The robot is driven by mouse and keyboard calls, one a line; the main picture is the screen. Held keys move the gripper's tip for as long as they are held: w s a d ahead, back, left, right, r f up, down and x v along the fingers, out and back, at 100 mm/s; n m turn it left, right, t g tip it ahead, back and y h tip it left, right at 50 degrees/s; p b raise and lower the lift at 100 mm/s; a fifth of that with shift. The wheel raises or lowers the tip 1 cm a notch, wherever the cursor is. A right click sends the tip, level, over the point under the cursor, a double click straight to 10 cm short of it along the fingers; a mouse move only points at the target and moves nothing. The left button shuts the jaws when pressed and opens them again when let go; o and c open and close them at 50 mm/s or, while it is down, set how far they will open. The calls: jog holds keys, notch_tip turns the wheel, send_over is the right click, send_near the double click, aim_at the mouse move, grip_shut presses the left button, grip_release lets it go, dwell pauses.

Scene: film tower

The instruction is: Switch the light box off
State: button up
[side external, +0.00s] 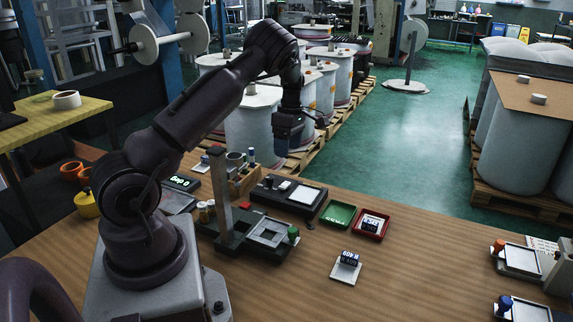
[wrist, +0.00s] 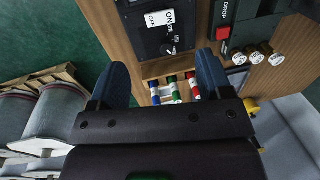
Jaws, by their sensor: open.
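The light box (side external: 278,193) is a black box on the wooden table, with a bright white panel (side external: 305,196) on its right part. In the wrist view, part of the light box (wrist: 150,32) shows at the top, with ON and OFF labels and a small switch (wrist: 170,48); I cannot tell the lever's position clearly. My gripper (side external: 289,140) hangs above and beyond the table's back edge in the side view. In the wrist view my gripper (wrist: 163,75) is open and empty, its dark blue fingers apart, with the switch beyond them.
A dark tower stand (side external: 217,190) rises left of the light box. A wooden rack (side external: 243,181) with coloured cylinders stands close behind it. A green tray (side external: 339,214) and a red tray (side external: 371,226) lie to the right.

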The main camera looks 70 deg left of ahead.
notch_tip(320, 180, up, 3)
jog(key=shift+w+a+f, duration=0.15)
dwell(0.4)
jog(key=s+d+r+m+t, duration=0.2)
jog(key=s+d+r+m, duration=0.3)
jog(key=d+m, duration=0.4)
jog(key=s+d+r+m+t, duration=0.2)
jog(key=s+d+r+m, duration=0.3)
jog(key=d, duration=0.8)
jog(key=s+d+r+m+t+y, duration=0.1)
jog(key=s+d+r+m+t, duration=0.1)
jog(key=s+d+r+m, duration=0.3)
jog(key=d+r+m, duration=0.3)
jog(key=d+m, duration=0.3)
jog(key=m, duration=0.2)
jog(key=shift+s+r+t, duration=0.2)
jog(key=shift+t, duration=0.2)
